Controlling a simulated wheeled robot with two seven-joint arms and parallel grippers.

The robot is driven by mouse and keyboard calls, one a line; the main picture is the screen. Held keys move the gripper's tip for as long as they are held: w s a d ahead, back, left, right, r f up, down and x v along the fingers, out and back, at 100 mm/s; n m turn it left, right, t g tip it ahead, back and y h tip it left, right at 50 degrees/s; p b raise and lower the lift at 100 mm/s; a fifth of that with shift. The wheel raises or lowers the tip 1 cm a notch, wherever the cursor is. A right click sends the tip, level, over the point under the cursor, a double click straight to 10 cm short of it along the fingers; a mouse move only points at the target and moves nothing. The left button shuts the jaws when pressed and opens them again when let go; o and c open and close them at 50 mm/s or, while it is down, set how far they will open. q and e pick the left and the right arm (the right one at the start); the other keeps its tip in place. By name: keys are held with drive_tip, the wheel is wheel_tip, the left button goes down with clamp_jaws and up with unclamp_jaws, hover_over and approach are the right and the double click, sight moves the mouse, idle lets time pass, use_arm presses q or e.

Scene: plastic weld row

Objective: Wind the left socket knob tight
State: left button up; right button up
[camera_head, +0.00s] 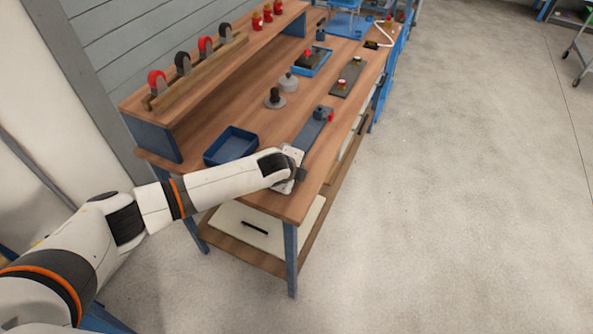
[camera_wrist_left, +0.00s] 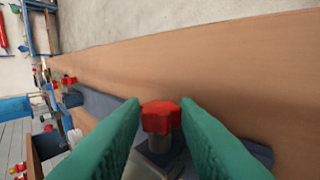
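A blue-grey fixture plate (camera_head: 306,134) lies along the table's front edge. At its far end stands a block with a red knob (camera_head: 330,117). My left gripper (camera_head: 300,174) is over the near end and hides what is below it in the head view. In the left wrist view, a red lobed knob (camera_wrist_left: 160,117) on a grey stem sits between the green fingertips of my left gripper (camera_wrist_left: 160,104). The fingers appear to touch the knob on both sides. My right gripper is in neither view.
A blue tray (camera_head: 231,145) is left of my left gripper. Grey round parts (camera_head: 275,98) and a dark plate with knobs (camera_head: 347,78) stand further back. A raised shelf (camera_head: 215,68) with red and black items runs along the wall side. Bare wood lies beside the fixture.

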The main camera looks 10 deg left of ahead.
use_arm(q)
drive_tip(key=c, duration=0.5)
drive_tip(key=shift+r+p, duration=0.15)
drive_tip(key=shift+p, duration=0.2)
drive_tip(key=shift+w+d+r+g+p, duration=0.1)
drive_tip(key=shift+w+r+g+p, duration=0.05)
drive_tip(key=shift+g+p, duration=0.45)
drive_tip(key=shift+w+g+y, duration=0.15)
drive_tip(key=shift+g+y, duration=0.25)
drive_tip(key=shift+g, duration=0.3)
drive_tip(key=shift+w+d+f+g+y+b, duration=0.1)
drive_tip(key=shift+g+y+b, duration=0.05)
drive_tip(key=shift+g+b, duration=0.3)
drive_tip(key=shift+w+d+f+g+y+b, duration=0.1)
drive_tip(key=shift+g+y+b, duration=0.1)
drive_tip(key=shift+g, duration=0.35)
drive_tip(key=shift+g+b, duration=0.6)
drive_tip(key=shift+b, duration=0.35)
drive_tip(key=shift+w+a+r+g+y+b, duration=0.1)
drive_tip(key=shift+g+y+b, duration=0.25)
drive_tip(key=shift+g+b, duration=0.05)
